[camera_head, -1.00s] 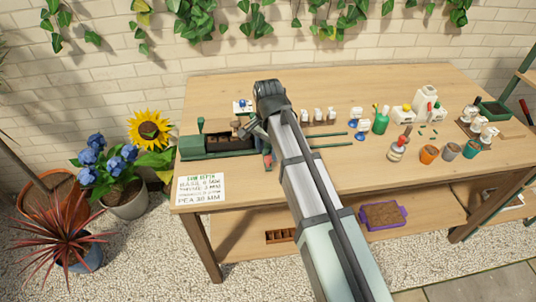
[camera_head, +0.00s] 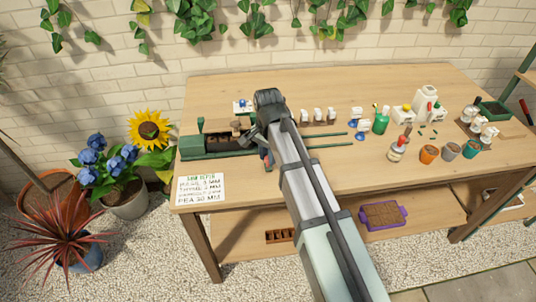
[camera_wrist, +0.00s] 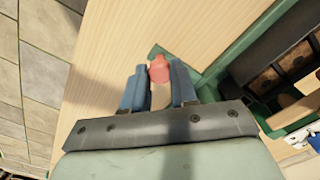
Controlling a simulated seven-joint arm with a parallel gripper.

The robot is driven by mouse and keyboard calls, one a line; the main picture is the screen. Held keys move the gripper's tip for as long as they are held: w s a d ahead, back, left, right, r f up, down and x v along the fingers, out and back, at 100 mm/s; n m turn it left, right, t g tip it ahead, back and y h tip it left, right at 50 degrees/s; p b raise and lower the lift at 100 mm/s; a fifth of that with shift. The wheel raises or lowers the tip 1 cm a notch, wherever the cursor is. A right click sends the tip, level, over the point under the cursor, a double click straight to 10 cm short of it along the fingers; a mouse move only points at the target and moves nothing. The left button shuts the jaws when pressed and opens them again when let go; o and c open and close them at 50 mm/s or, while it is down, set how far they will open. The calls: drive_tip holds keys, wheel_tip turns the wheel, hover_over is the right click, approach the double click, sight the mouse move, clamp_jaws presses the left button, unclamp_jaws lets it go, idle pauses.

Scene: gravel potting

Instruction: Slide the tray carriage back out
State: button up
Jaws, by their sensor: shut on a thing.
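The tray carriage is at the left of the rails in the head view; in the wrist view its green frame (camera_wrist: 248,50) holds a tray with dark cells (camera_wrist: 266,80). A red knob (camera_wrist: 160,70) sits beside it on a green arm. My gripper (camera_wrist: 157,84) has its two blue fingers on either side of the knob and is shut on it. In the head view my gripper (camera_head: 266,157) is low at the table, at the right end of the green seeder (camera_head: 215,146), and partly hides the carriage.
Two green rails (camera_head: 328,140) run right from the seeder, with clear tabletop in front. A paper sign (camera_head: 200,188) lies at the front left. Several pots and bottles (camera_head: 428,154) stand at the right.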

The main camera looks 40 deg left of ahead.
clamp_jaws()
drive_tip(key=shift+d, duration=0.1)
drive_tip(key=w+d, duration=1.9)
drive_tip(key=shift+w+d, duration=0.1)
drive_tip(key=shift+w, duration=0.1)
drive_tip(key=o, duration=0.6)
unclamp_jaws()
wheel_tip(320, 180, up, 14)
drive_tip(key=shift+f, duration=0.1)
